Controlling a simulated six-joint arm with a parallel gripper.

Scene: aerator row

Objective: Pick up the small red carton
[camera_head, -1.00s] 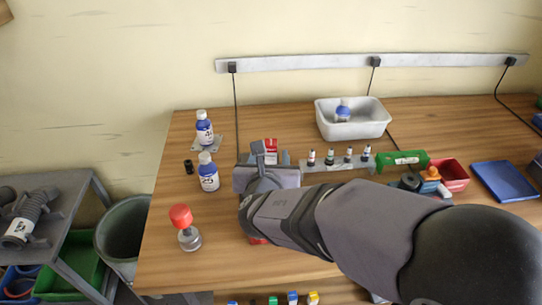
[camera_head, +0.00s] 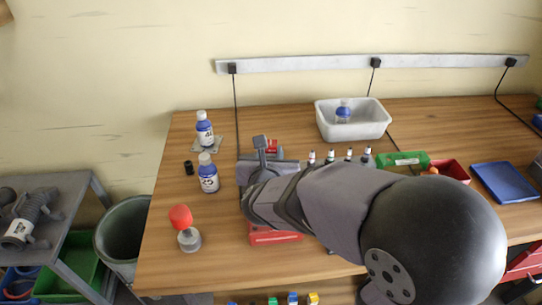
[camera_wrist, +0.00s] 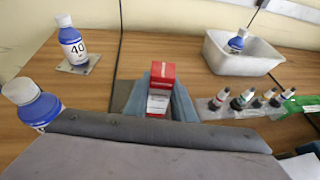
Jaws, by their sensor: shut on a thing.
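The small red carton (camera_wrist: 162,73) with a white label stands between the two blue-grey fingers of my gripper (camera_wrist: 163,92) in the wrist view. The fingers are shut on it from both sides. In the head view only a bit of the red carton (camera_head: 272,145) shows behind my gripper (camera_head: 266,153); the wrist hides most of it. I cannot tell whether its base touches the surface below.
Two blue-and-white bottles (camera_head: 205,130) (camera_head: 208,175) stand to the left. A red-capped jar (camera_head: 186,232) and a larger red box (camera_head: 272,236) are nearer the front. Small dropper bottles (camera_wrist: 237,102) stand in a row to the right. A white bin (camera_head: 352,120) is behind.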

